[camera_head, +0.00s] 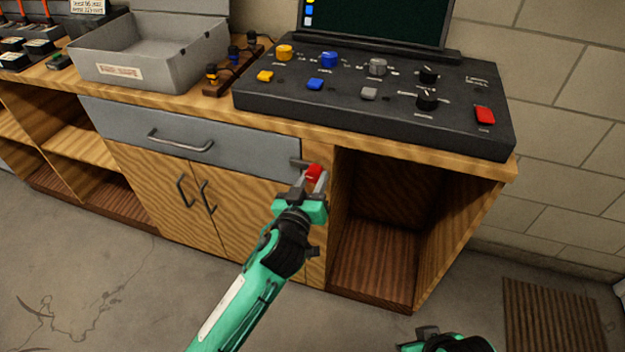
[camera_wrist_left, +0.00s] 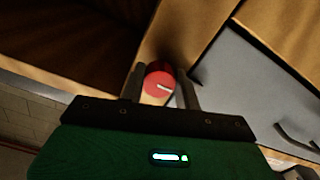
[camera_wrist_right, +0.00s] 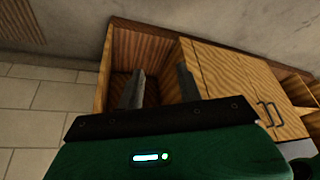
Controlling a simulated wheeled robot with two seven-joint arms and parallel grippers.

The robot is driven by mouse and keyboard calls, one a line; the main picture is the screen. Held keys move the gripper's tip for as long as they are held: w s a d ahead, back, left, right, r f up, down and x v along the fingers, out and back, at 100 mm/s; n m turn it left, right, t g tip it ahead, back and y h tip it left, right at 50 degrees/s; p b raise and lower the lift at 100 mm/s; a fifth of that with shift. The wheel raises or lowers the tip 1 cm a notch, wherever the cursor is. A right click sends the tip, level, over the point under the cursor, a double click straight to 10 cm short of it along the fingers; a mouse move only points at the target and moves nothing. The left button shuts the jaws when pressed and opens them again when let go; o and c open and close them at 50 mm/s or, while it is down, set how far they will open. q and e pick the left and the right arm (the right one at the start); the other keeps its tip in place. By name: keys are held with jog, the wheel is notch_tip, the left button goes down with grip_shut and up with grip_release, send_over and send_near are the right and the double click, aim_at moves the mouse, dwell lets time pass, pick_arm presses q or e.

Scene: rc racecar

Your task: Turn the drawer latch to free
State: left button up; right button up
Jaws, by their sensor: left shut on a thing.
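The drawer latch is a red round knob (camera_head: 314,172) on the wooden post right of the grey drawer (camera_head: 250,151). A small grey bar (camera_head: 299,162) shows at the drawer's right end, beside the knob. My left gripper (camera_head: 313,180) is shut on the knob, one finger on each side. In the left wrist view the knob (camera_wrist_left: 158,82) has a white line on its face, tilted slightly from level, and sits between the fingers. The drawer front looks closed. My right gripper (camera_wrist_right: 160,78) is open and empty, low at the front right, away from the cabinet.
A black control console (camera_head: 370,105) with coloured knobs and a grey open box (camera_head: 150,55) stand on the wooden bench top. Cabinet doors (camera_head: 160,185) lie below the drawer. An open compartment (camera_head: 385,230) is right of the post. The floor in front is clear.

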pick_arm(q)
jog(key=shift+r, duration=0.1)
jog(key=shift+m, duration=0.4)
jog(key=m+p, duration=0.3)
jog(key=m, duration=0.1)
jog(key=shift+a+r+m+p, duration=0.1)
jog(key=shift+a+m+p, duration=0.05)
jog(key=shift+m+p, duration=0.2)
jog(key=m+p, duration=0.2)
jog(key=m, duration=0.4)
jog(key=shift+w+a+m+p, duration=0.15)
jog(key=shift+m+p, duration=0.1)
jog(key=shift+p, duration=0.15)
jog(key=m+p, duration=0.1)
jog(key=m, duration=0.1)
jog(key=shift+r+m, duration=0.1)
jog(key=shift+m, duration=0.2)
jog(key=shift+m+p, duration=0.4)
jog(key=shift+m, duration=1.3)
pick_arm(e)
notch_tip(320, 180, down, 18)
jog(key=g, duration=0.2)
jog(key=shift+s+d+h, duration=0.3)
jog(key=shift+s, duration=0.1)
jog(key=shift+f, duration=0.1)
